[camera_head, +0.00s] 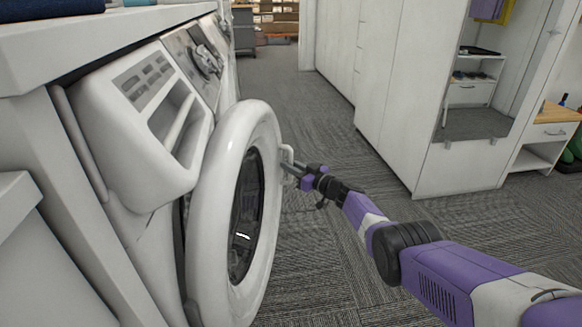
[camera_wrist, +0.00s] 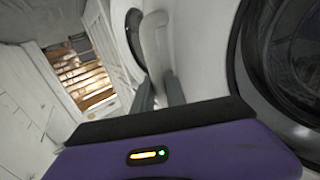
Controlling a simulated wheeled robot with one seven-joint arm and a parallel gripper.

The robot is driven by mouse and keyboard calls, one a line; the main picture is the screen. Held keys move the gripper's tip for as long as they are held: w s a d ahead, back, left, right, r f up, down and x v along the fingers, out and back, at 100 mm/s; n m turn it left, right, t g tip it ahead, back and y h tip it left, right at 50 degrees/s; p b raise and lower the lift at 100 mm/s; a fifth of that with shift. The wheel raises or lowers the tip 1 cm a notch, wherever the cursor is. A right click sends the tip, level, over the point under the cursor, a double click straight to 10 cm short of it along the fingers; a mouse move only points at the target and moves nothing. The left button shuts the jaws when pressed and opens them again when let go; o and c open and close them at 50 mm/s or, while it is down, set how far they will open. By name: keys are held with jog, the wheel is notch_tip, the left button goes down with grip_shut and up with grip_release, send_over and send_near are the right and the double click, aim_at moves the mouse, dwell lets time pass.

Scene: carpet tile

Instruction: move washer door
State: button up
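The washer door (camera_head: 262,130) is a thick white ring around dark glass and stands ajar, swung out from the washer front (camera_head: 135,150). Its pale handle (camera_head: 287,158) sticks out on the right side of the ring. My gripper (camera_head: 294,170) reaches in from the right and meets this handle. In the wrist view, the white handle (camera_wrist: 155,45) runs down between the two grey fingers (camera_wrist: 160,92), which sit close on either side of it. The fingers' inner faces are partly hidden there. The dark round glass (camera_wrist: 288,55) shows at the right of the wrist view.
Another washer control panel (camera_head: 200,55) stands farther along the row, under a white countertop (camera_head: 100,35). White cabinets (camera_head: 390,75) stand across the aisle at right. The carpeted floor (camera_head: 310,240) between is clear. Shelves (camera_head: 277,18) stand far back.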

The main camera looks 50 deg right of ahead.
jog(key=o, duration=0.4)
jog(key=shift+s, duration=0.1)
jog(key=s+p, duration=0.6)
jog(key=s, duration=0.1)
jog(key=shift+s+a+p, duration=0.15)
jog(key=shift+s+p, duration=0.2)
jog(key=shift+p, duration=0.05)
dwell(0.3)
